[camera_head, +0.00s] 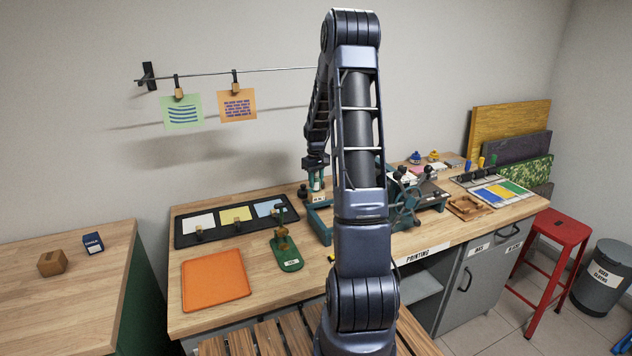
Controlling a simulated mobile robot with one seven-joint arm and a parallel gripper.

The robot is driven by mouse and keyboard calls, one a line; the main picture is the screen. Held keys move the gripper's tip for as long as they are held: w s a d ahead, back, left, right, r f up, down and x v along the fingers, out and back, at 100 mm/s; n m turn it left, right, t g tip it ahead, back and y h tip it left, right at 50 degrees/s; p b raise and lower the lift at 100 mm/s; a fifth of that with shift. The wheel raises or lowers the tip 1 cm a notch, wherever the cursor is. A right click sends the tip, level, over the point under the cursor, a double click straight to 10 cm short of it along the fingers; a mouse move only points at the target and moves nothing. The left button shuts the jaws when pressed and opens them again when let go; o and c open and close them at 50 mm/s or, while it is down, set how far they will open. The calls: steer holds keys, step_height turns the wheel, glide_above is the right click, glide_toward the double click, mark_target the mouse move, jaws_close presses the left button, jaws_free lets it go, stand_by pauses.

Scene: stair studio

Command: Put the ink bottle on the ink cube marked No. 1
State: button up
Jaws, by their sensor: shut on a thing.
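My gripper (316,172) is at the back of the printing bench, left of my upright arm link. It is shut on a small, dark teal thing, mostly hidden by its fingers; I cannot tell whether this is the ink bottle. A small pale label shows just below it, at the teal press frame. A small blue-topped item (416,158) and a yellow-topped item (434,156) stand at the back, right of my arm. No cube marked No. 1 can be read in this view.
The teal press (402,212) with its handwheel is partly behind my arm. A black tray (186,239) with coloured sheets, an orange mat (216,285) and a green-based stand (287,256) lie left. A brown block (52,262) and blue box (93,243) sit on the left table.

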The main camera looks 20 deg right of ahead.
steer(key=shift+f, duration=0.15)
steer(key=o, duration=1)
steer(key=shift+c, duration=0.2)
step_height(320, 180, up, 10)
steer(key=shift+r, duration=0.25)
steer(key=shift+s+a+r, duration=0.1)
steer(key=shift+r, duration=0.8)
steer(key=s+a+r+t, duration=0.1)
steer(key=s+a+r, duration=0.25)
steer(key=s, duration=0.25)
steer(key=s+a+r+m+t, duration=0.1)
steer(key=s+a+r, duration=0.2)
steer(key=s+r, duration=0.25)
steer(key=s+a+r, duration=0.4)
steer(key=s, duration=0.3)
steer(key=s+a+m+t, duration=0.1)
steer(key=s+a, duration=0.1)
steer(key=s, duration=0.7)
steer(key=s+a+m+t, duration=0.1)
steer(key=s+a, duration=0.2)
steer(key=s, duration=0.7)
steer(key=shift+s+a+f+t, duration=0.15)
steer(key=shift+s+f+t, duration=0.15)
steer(key=shift+f, duration=0.1)
